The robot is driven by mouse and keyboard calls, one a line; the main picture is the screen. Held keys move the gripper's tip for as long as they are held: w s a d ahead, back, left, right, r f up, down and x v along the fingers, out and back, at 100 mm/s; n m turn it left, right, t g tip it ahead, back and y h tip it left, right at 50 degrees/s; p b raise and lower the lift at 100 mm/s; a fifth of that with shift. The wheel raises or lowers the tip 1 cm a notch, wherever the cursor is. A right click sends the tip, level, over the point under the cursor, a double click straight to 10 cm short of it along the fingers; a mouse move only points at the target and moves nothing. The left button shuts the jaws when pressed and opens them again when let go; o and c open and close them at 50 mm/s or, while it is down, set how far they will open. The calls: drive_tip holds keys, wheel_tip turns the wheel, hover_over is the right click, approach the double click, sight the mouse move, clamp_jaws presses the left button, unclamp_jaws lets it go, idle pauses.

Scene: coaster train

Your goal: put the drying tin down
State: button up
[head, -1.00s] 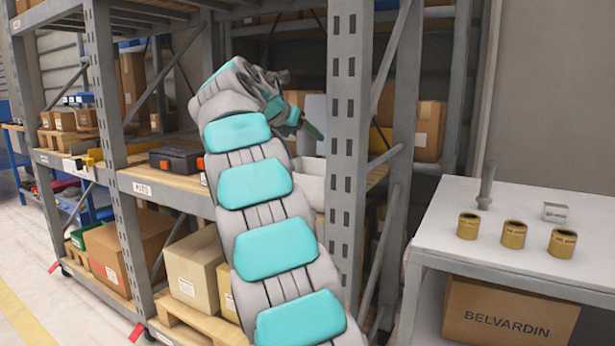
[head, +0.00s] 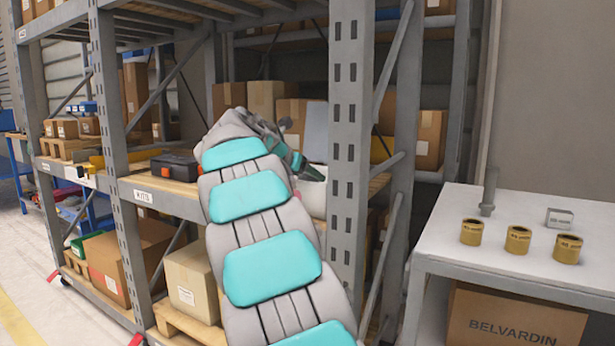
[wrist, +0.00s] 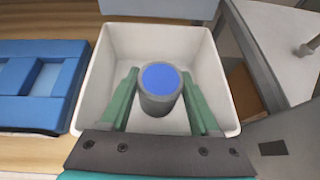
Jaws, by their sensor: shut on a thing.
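The tin (wrist: 160,90) is a grey cylinder with a blue top, upright between my gripper's green fingers in the wrist view. My gripper (wrist: 160,80) is shut on it. Around them in that view is a white open bin (wrist: 215,60); the tin is over or inside it, and I cannot tell whether it touches the floor. In the head view my gripper (head: 297,163) points down into the white bin (head: 313,195) on the middle shelf. The tin is hidden there.
The grey rack post (head: 346,130) stands just right of the bin. A blue case (wrist: 35,85) lies left of the bin on the wooden shelf. A dark toolbox (head: 176,166) is further left. Several brass tins (head: 518,238) stand on a white table (head: 450,225) at right.

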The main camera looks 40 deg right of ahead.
drive_tip(key=shift+f+p, duration=0.35)
drive_tip(key=shift+f, duration=0.15)
drive_tip(key=o, duration=1.4)
drive_tip(key=shift+o, duration=0.2)
drive_tip(key=shift+r, duration=0.1)
drive_tip(key=shift+r+b, duration=0.2)
drive_tip(key=shift+b, duration=0.2)
drive_tip(key=v, duration=1.2)
drive_tip(key=shift+r, duration=0.25)
